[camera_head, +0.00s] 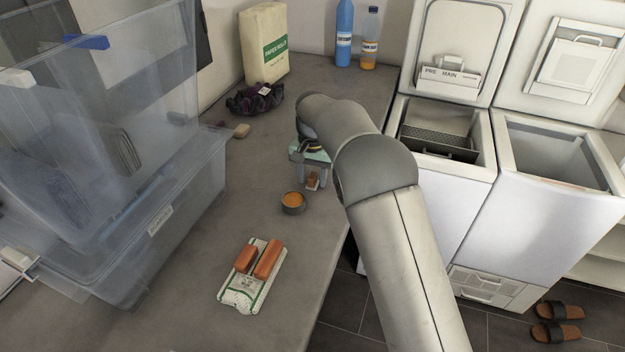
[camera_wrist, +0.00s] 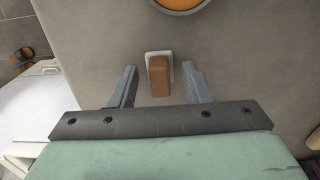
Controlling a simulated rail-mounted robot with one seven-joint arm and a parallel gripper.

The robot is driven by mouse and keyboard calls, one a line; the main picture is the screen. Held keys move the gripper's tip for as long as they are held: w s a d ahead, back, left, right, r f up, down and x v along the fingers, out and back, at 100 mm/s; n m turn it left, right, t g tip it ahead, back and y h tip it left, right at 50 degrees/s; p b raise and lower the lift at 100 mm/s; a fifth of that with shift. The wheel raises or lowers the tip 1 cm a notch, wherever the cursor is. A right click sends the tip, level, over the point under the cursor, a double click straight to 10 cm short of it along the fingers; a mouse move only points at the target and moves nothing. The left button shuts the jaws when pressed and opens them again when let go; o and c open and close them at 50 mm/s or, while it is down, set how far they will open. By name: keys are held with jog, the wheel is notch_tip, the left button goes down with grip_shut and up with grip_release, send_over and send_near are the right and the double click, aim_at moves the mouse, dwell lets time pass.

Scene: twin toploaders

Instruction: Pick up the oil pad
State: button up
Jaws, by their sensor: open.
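A small brown block on a white base, likely the oil pad (camera_wrist: 158,80), lies on the grey counter. In the wrist view it sits between the two fingers of my gripper (camera_wrist: 160,70), with a gap on each side. In the head view the brown block (camera_head: 312,181) shows between the fingers of my gripper (camera_head: 312,184), near the counter's right edge. My gripper is open and holds nothing. Whether the fingertips touch the counter cannot be told.
A round tin with orange contents (camera_head: 293,203) stands close by. A white-green tray (camera_head: 240,299) carries two orange-brown bars. Clear plastic bins (camera_head: 150,230) fill the left. A dark cloth bundle (camera_head: 255,98) lies behind. Two open toploaders (camera_head: 435,210) stand right of the counter.

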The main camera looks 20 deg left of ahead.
aim_at(312, 175)
jog(key=c, duration=0.8)
jog(key=shift+c, duration=0.2)
jog(key=shift+r, duration=0.15)
jog(key=shift+r, duration=0.3)
notch_tip(312, 175, up, 2)
jog(key=shift+w+r, duration=0.1)
jog(key=s+d+r+b, duration=0.4)
jog(key=s+d+r, duration=0.2)
jog(key=d+r, duration=0.4)
jog(key=d, duration=0.2)
jog(key=shift+s+d, duration=0.15)
jog(key=shift+d, duration=0.15)
